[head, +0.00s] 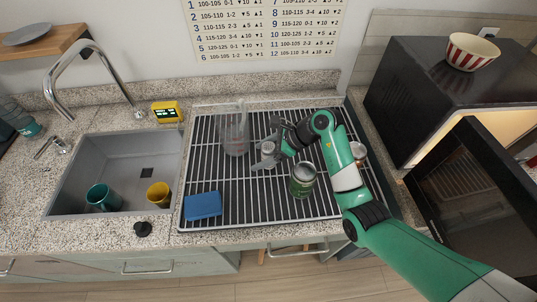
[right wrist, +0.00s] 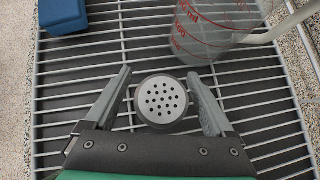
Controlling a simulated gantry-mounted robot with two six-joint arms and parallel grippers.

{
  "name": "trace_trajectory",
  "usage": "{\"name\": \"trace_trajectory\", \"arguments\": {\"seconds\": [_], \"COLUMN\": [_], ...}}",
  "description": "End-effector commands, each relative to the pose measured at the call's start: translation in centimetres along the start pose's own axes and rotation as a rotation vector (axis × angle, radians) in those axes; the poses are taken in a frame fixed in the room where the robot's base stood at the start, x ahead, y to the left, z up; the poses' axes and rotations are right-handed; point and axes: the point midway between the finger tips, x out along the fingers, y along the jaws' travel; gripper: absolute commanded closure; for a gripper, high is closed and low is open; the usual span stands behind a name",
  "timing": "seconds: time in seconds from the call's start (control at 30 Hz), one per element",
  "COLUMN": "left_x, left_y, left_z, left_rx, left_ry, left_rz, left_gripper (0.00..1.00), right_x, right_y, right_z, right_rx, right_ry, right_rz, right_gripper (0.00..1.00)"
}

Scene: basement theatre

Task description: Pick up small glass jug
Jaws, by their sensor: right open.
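A clear glass jug (head: 234,135) with red markings stands on the drying rack, left of my right gripper (head: 266,158) in the head view. It also shows at the top right of the right wrist view (right wrist: 212,28), partly cut off and beyond the fingertips. My right gripper (right wrist: 158,76) is open in the right wrist view. A metal shaker (right wrist: 161,100) with a perforated round top shows between its fingers; I cannot tell whether they touch it. The jug is apart from the fingers. My left gripper is not in view.
The wire rack (head: 262,208) also holds a green can (head: 302,181) and a blue block (head: 203,205). Left is a sink (head: 128,165) with teal (head: 103,197) and yellow (head: 159,194) cups. An open-doored black microwave (head: 425,75) stands right, with a striped bowl (head: 471,52) on top.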

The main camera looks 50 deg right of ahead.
Motion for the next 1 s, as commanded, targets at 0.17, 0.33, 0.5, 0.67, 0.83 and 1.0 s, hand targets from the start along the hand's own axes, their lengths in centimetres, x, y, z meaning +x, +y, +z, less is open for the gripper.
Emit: {"name": "trace_trajectory", "arguments": {"seconds": [0.17,0.33,0.5,0.67,0.83,1.0], "left_x": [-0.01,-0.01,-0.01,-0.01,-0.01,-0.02], "left_y": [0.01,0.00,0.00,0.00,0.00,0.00], "left_z": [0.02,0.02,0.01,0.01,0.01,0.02], "left_rx": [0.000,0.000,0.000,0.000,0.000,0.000], "left_ry": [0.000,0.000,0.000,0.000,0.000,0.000], "left_rz": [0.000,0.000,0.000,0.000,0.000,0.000], "left_gripper": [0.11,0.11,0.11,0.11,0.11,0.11], "right_x": [0.12,0.09,0.08,0.07,0.05,-0.07], "right_y": [0.00,0.00,-0.01,-0.01,-0.02,-0.04], "right_z": [0.00,0.01,0.01,0.01,0.04,0.18], "right_rx": [-0.001,-0.001,-0.001,-0.001,-0.001,-0.002], "right_ry": [0.000,0.000,0.000,0.000,-0.001,-0.001], "right_rz": [0.000,0.000,0.000,0.000,-0.001,-0.001], "right_gripper": [0.11,0.37,0.67,0.96,1.00,1.00]}}
